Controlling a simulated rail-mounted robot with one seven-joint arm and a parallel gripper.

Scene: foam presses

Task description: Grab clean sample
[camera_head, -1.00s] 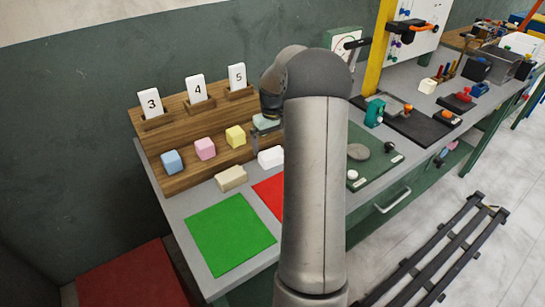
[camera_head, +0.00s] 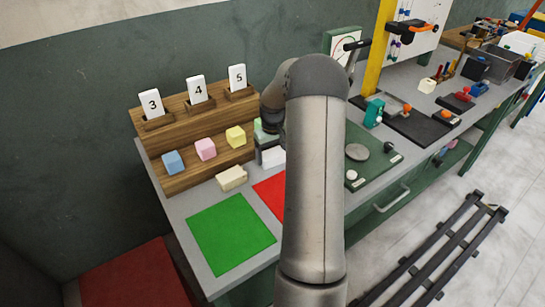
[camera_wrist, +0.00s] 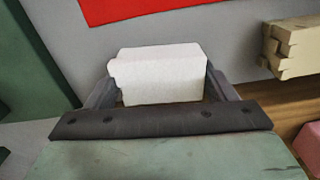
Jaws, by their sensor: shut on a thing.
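A white foam block (camera_wrist: 160,72) sits between the two fingers of my gripper (camera_wrist: 162,92) in the wrist view. The gripper is shut on it. In the head view the white block (camera_head: 272,156) shows at the bench, left of my arm, near the red mat (camera_head: 270,188). My gripper (camera_head: 266,148) is over it there, partly hidden by my arm. A cream block (camera_head: 231,178) lies on the grey bench to the left. Blue (camera_head: 173,162), pink (camera_head: 205,148) and yellow (camera_head: 236,136) blocks sit on the wooden stepped rack (camera_head: 190,180).
A green mat (camera_head: 230,235) lies in front, beside the red mat. Cards numbered 3, 4 and 5 (camera_head: 237,78) stand on the rack's upper step. A green press base (camera_head: 365,165) is right of my arm. Both mats look bare where visible.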

